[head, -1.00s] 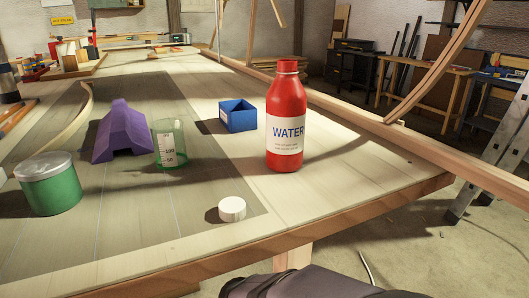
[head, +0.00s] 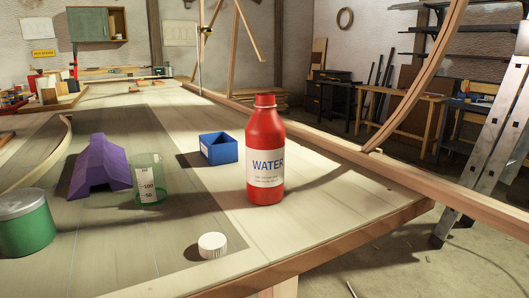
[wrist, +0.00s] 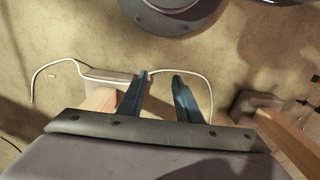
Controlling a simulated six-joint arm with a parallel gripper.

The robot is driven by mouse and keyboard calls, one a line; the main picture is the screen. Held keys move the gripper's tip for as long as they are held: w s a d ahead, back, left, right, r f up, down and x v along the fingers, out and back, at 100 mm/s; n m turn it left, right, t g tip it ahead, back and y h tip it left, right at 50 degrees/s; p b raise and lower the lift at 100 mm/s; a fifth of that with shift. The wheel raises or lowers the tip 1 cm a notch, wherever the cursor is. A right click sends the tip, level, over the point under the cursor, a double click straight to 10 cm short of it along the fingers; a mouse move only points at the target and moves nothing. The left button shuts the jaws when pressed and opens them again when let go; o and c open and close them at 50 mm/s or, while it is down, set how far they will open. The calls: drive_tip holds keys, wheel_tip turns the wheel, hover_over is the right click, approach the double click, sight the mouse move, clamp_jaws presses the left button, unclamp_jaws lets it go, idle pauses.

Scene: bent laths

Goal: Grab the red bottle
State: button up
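The red bottle (head: 265,140) stands upright on the wooden table in the head view, right of the middle of the tabletop. My gripper (wrist: 161,76) shows only in the wrist view. Its two dark fingers are apart with nothing between them, over the floor. The bottle is not in the wrist view.
Left of the bottle are a blue open box (head: 218,148), a clear green measuring cup (head: 148,180), a purple block (head: 100,168) and a green tin (head: 25,225). A wooden beam with a bent lath (head: 420,85) runs along the table's right side. A white cable (wrist: 85,72) lies on the floor.

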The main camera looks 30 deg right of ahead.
idle(0.4)
drive_tip(key=o, duration=1.1)
drive_tip(key=shift+o, duration=0.2)
